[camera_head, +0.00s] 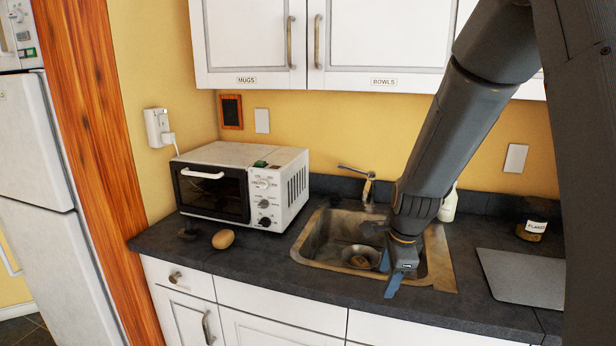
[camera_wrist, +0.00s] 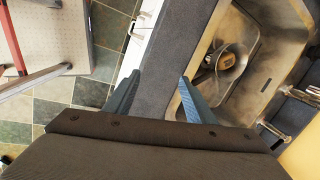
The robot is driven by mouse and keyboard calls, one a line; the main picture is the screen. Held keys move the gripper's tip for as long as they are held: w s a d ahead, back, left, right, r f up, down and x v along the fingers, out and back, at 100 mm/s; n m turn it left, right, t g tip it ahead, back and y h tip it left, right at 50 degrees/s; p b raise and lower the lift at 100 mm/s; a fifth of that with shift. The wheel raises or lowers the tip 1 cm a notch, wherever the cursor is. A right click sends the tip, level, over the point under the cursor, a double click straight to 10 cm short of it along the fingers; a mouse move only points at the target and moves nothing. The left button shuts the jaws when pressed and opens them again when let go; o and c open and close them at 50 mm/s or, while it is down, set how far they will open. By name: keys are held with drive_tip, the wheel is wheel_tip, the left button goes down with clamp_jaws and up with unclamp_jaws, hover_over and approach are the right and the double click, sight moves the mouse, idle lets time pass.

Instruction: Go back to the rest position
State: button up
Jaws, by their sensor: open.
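My gripper (camera_head: 392,278) hangs at the front edge of the sink (camera_head: 441,262), pointing down, at the end of my dark grey arm. In the wrist view my gripper (camera_wrist: 155,85) shows two blue fingers spread apart with nothing between them. The dark counter edge lies below the gap. A metal bowl (camera_head: 350,257) sits in the sink with a brownish thing in it. The bowl also shows in the wrist view (camera_wrist: 236,70). My arm hides part of the sink.
A white toaster oven (camera_head: 240,185) stands left on the counter, with a brown potato-like item (camera_head: 223,239) before it. The tap (camera_head: 366,187) is behind the sink. A grey board (camera_head: 525,280) and a jar (camera_head: 531,231) are right. Wall cupboards (camera_head: 340,45) hang above.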

drive_tip(key=s+f+n+g+b, duration=0.1)
drive_tip(key=s+f+n+b, duration=0.1)
drive_tip(key=s+n, duration=0.7)
drive_tip(key=s+f+n+g+b, duration=0.1)
drive_tip(key=s+f+n+b, duration=0.1)
drive_tip(key=s+n, duration=0.7)
drive_tip(key=shift+n+b, duration=0.3)
drive_tip(key=shift+b, duration=0.45)
